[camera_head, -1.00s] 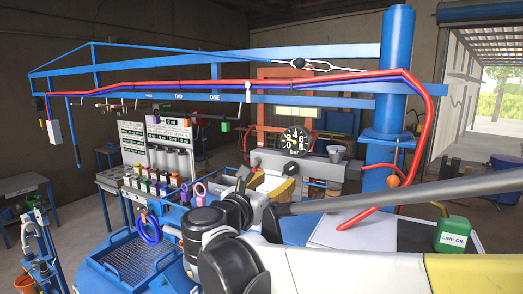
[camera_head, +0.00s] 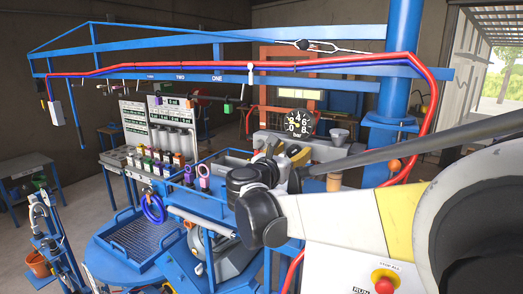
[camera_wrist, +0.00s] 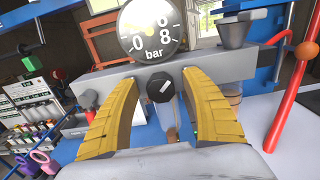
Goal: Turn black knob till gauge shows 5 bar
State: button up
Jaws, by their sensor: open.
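The round gauge (camera_head: 300,123), marked "bar", stands on a grey pipe block at the back in the head view. It also shows at the top of the wrist view (camera_wrist: 151,28), partly cut off; I cannot read its needle surely. In the head view my gripper (camera_head: 299,153) and arm hide the knob.
A grey funnel-shaped cup (camera_wrist: 236,30) stands right of the gauge. A blue boom with red and blue hoses (camera_head: 250,66) spans overhead. A red stop button (camera_head: 384,281) is at the lower right.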

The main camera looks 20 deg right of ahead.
jog(key=c, duration=1.2)
jog(key=shift+m, duration=0.3)
jog(key=m+b, duration=0.1)
jog(key=m, duration=0.2)
jog(key=shift+s+m+b, duration=0.15)
jog(key=shift+m+b, duration=0.2)
jog(key=shift+m, duration=0.05)
jog(key=m+b, duration=0.1)
jog(key=m, duration=0.3)
jog(key=shift+d+f+m, duration=0.1)
jog(key=shift+m, duration=0.2)
jog(key=m+b, duration=0.1)
jog(key=m, duration=0.3)
jog(key=shift+s+f, duration=0.1)
jog(key=m+b, duration=0.1)
jog(key=m, duration=0.4)
jog(key=shift+d+m, duration=0.1)
jog(key=shift+m, duration=0.2)
